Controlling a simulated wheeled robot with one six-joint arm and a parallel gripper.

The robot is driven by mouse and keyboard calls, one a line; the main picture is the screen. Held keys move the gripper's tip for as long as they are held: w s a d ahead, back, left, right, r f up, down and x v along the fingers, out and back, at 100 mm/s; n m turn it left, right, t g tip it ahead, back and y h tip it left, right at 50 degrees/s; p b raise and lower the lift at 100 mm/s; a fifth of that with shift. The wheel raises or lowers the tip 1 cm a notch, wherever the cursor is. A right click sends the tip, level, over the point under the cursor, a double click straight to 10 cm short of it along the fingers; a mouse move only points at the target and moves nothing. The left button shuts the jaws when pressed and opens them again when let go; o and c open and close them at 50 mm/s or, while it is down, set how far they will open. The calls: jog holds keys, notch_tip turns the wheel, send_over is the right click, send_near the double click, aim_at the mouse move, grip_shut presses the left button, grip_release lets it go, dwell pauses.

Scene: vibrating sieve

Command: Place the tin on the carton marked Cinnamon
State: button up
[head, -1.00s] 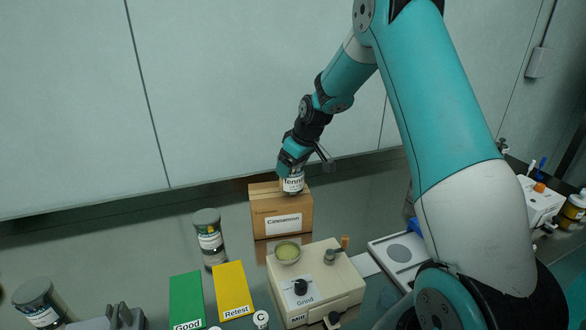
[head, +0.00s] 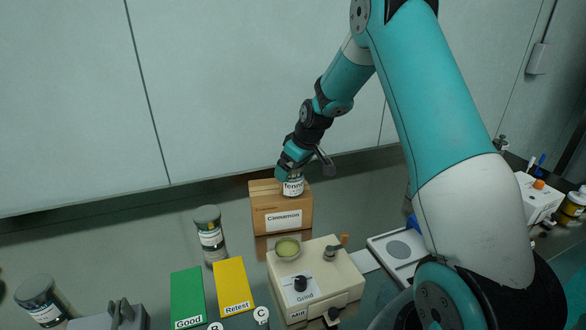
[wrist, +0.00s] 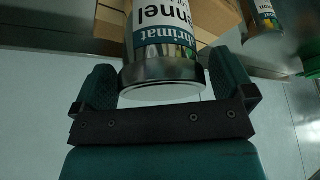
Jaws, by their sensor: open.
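The tin (head: 293,187), with a white label reading "Fennel" in part, is upright on top of the brown carton marked Cinnamon (head: 264,222). In the head view its base appears to rest on the carton's top, towards the right. My gripper (head: 291,173) is at the tin's upper end. In the wrist view the tin (wrist: 162,45) stands between the two open fingers of my gripper (wrist: 162,80), and the carton (wrist: 112,25) shows behind it. My gripper hides the tin's top in the head view.
A labelled jar (head: 210,235) stands left of the carton. The grinder (head: 325,282) is in front, with a dish (head: 287,249) on it. Green (head: 187,295) and yellow (head: 232,285) cards lie front left. Another jar (head: 40,298) is far left. A scale (head: 397,250) is at right.

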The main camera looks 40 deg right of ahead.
jog(key=b+v, duration=0.2)
jog(key=v, duration=0.9)
jog(key=s+a+r+n+g+y, duration=0.1)
jog(key=s+a+r, duration=0.1)
jog(key=s+a, duration=0.6)
jog(key=s+a+r+n+g+y, duration=0.1)
jog(key=s+a+r, duration=0.15)
jog(key=a, duration=0.95)
jog(key=s+a+f+g, duration=0.1)
jog(key=s+a, duration=0.3)
jog(key=s, duration=0.5)
jog(key=s+a+f+n+g, duration=0.1)
jog(key=s+a, duration=0.4)
jog(key=s, duration=0.5)
jog(key=shift+s+a+y, duration=0.2)
jog(key=shift+s+y, duration=0.05)
jog(key=shift+y, duration=0.15)
